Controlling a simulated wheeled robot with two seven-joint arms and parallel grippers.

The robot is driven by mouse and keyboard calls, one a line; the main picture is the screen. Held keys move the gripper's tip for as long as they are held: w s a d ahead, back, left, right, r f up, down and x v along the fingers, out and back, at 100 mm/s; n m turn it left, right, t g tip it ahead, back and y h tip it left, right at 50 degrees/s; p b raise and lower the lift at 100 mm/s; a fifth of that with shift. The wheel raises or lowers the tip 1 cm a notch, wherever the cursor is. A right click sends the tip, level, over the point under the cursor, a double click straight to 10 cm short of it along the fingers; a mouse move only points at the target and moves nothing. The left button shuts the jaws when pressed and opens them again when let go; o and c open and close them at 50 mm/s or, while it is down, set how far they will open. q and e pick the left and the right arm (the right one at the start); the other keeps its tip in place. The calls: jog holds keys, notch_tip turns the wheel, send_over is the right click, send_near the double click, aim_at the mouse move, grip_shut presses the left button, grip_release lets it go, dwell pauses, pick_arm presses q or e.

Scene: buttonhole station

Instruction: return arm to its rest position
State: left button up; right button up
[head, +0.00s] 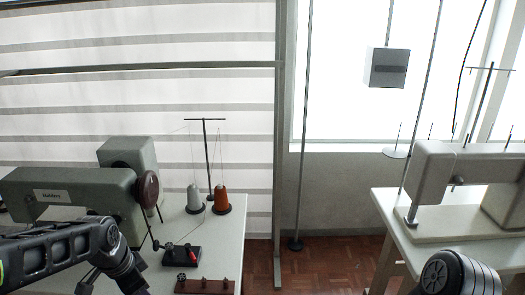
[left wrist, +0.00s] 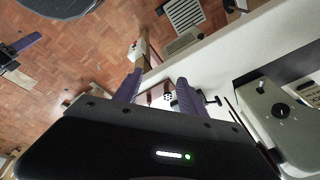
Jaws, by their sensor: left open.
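My left arm (head: 60,250) reaches in from the lower left of the head view, in front of the green sewing machine (head: 75,190). Its wrist bends down at the bottom edge, and its fingertips are not clear there. In the left wrist view my left gripper (left wrist: 158,90) shows two purple fingers spread apart, with nothing clearly held. A small pale and reddish object shows beyond the gap, by the table edge; I cannot tell what it is. Part of my right arm (head: 455,275) shows at the lower right of the head view. Its gripper is out of view.
The left white table (head: 225,235) carries thread cones (head: 222,201), a small black device (head: 182,256) and a brown pegged block (head: 205,287). A pale sewing machine (head: 435,185) stands on the right table (head: 400,215). Open wooden floor (head: 325,265) lies between the tables.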

pick_arm(q)
jog(key=d+f+n+t+h, duration=0.2)
jog(key=d+f+n, duration=0.5)
jog(key=d+f, duration=0.7)
jog(key=s+d+f+n+g, duration=0.2)
jog(key=s+d+f, duration=0.2)
jog(key=s+f, duration=0.4)
jog(key=s+d+f+n+g+h, duration=0.1)
jog(key=s+d+f, duration=0.3)
jog(key=s+f, duration=0.4)
jog(key=s+g, duration=0.1)
jog(key=s, duration=0.3)
jog(key=shift+d+f+n+h, duration=0.2)
jog(key=shift+d+n+h, duration=0.1)
jog(key=shift+n, duration=0.1)
